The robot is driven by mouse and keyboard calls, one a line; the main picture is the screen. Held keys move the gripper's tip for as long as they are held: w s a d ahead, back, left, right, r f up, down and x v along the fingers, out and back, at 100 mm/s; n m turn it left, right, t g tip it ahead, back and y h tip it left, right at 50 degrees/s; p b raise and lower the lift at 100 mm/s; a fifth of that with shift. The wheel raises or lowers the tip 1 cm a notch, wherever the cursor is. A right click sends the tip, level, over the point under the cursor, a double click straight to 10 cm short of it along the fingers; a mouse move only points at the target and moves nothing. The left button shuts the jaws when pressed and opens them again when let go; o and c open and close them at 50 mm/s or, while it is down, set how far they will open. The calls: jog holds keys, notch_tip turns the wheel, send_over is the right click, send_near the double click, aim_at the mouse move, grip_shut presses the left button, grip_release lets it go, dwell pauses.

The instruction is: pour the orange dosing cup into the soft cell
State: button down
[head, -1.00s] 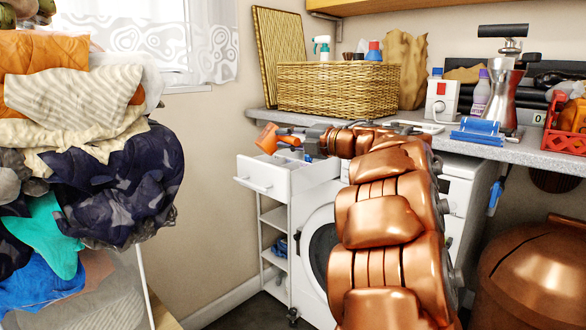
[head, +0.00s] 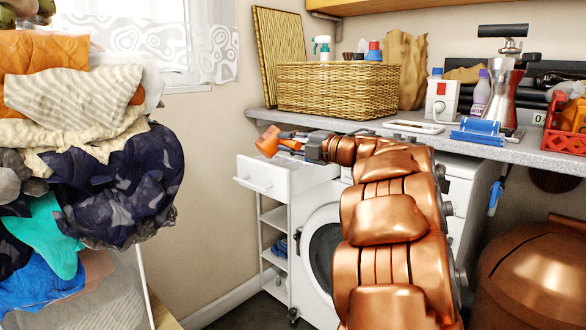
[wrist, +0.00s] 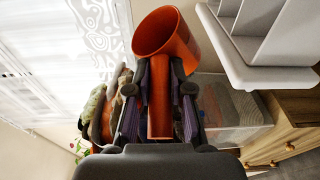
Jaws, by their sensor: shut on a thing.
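The orange dosing cup (head: 267,141) is held out at the end of my arm, above the open white drawer in the head view. In the wrist view the cup (wrist: 158,32) shows its round mouth, with its handle between the fingers. My gripper (wrist: 160,80) is shut on that handle; it also shows in the head view (head: 292,143). A white drawer with dividers (wrist: 262,72) lies right of the cup in the wrist view, apart from it. It appears to be the drawer (head: 262,182) in the head view. The soft cell's marking and the cup's contents cannot be made out.
The drawer juts out beside the washing machine (head: 320,250), above a white shelf trolley (head: 272,215). A grey counter (head: 480,148) carries a wicker basket (head: 335,90). A laundry pile (head: 90,150) stands at the left. Air between pile and drawer is clear.

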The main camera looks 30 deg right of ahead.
jog(key=shift+d+f+m+t, duration=0.15)
jog(key=shift+f+m+t, duration=0.15)
jog(key=shift+f+m, duration=0.4)
dwell(0.5)
jog(key=shift+d+r+m+t, duration=0.2)
jog(key=shift+r+m+t, duration=0.15)
jog(key=shift+m, duration=0.65)
dwell(0.4)
jog(key=shift+d+f+m+t, duration=0.45)
jog(key=shift+d+f+m, duration=0.15)
jog(key=shift+d+m, duration=0.25)
dwell(0.6)
jog(key=shift+m, duration=0.65)
